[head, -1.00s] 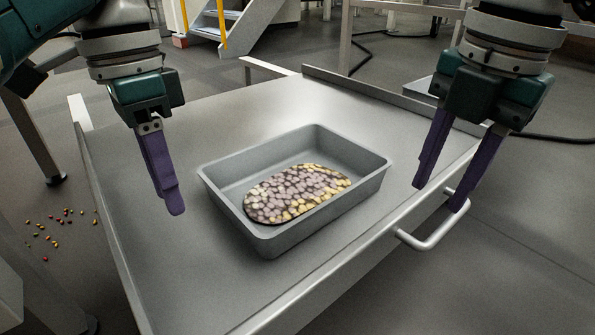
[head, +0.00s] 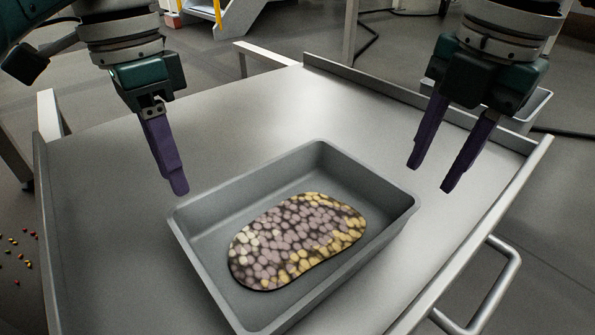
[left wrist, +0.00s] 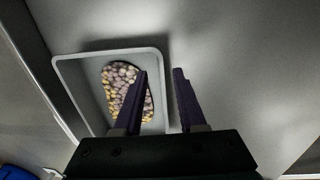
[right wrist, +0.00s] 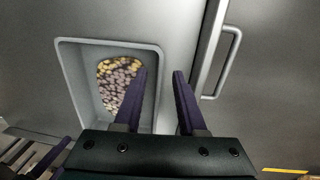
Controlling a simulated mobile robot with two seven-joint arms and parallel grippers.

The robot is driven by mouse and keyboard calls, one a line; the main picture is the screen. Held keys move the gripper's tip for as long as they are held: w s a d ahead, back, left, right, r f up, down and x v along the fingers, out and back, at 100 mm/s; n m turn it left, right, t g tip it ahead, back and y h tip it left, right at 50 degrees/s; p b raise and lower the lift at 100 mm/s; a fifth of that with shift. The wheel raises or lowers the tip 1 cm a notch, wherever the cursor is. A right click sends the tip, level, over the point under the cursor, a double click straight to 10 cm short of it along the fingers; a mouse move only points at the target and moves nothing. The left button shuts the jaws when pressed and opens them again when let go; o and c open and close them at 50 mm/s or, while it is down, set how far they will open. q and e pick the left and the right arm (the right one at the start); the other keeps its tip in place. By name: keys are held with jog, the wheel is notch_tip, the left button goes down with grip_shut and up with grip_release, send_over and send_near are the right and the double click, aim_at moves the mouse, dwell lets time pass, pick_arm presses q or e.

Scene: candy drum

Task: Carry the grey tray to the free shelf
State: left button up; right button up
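The grey tray (head: 365,168) sits on a metal table top with a bed of purple-grey and yellow candies (head: 298,240) inside it. The tray also shows in the left wrist view (left wrist: 75,85) and in the right wrist view (right wrist: 72,75). My left gripper (head: 178,190) is above the tray's far left side; its two purple fingers stand apart in the left wrist view (left wrist: 160,72), with nothing held. In the wrist views one finger of each gripper overlaps the tray's inside. The free shelf cannot be made out.
The metal table (head: 110,235) has a raised lip (head: 400,95) at its back right and a bar handle (head: 490,290) on its right side. Spilled candies (head: 18,258) lie on the floor at left. The table top around the tray is clear.

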aim_at(189, 216)
pick_arm(q)
jog(key=f, duration=0.6)
jog(key=shift+s+d+f, duration=0.2)
jog(key=shift+s+f, duration=0.15)
jog(key=shift+f, duration=0.05)
pick_arm(e)
jog(key=f, duration=0.6)
jog(key=shift+w+a+f, duration=0.15)
jog(key=shift+a+f, duration=0.1)
jog(key=shift+f, duration=0.1)
pick_arm(q)
jog(key=shift+w+f, duration=0.15)
jog(key=shift+f, duration=0.4)
pick_arm(e)
jog(key=shift+w+f, duration=0.25)
jog(key=shift+f, duration=0.3)
pick_arm(q)
jog(key=shift+f, duration=0.2)
pick_arm(e)
jog(key=shift+s+f, duration=0.1)
jog(key=shift+f, duration=0.15)
pick_arm(q)
jog(key=shift+c, duration=0.3)
pick_arm(e)
jog(key=shift+c, duration=0.3)
pick_arm(q)
grip_shut()
pick_arm(e)
grip_shut()
jog(key=shift+r, duration=0.1)
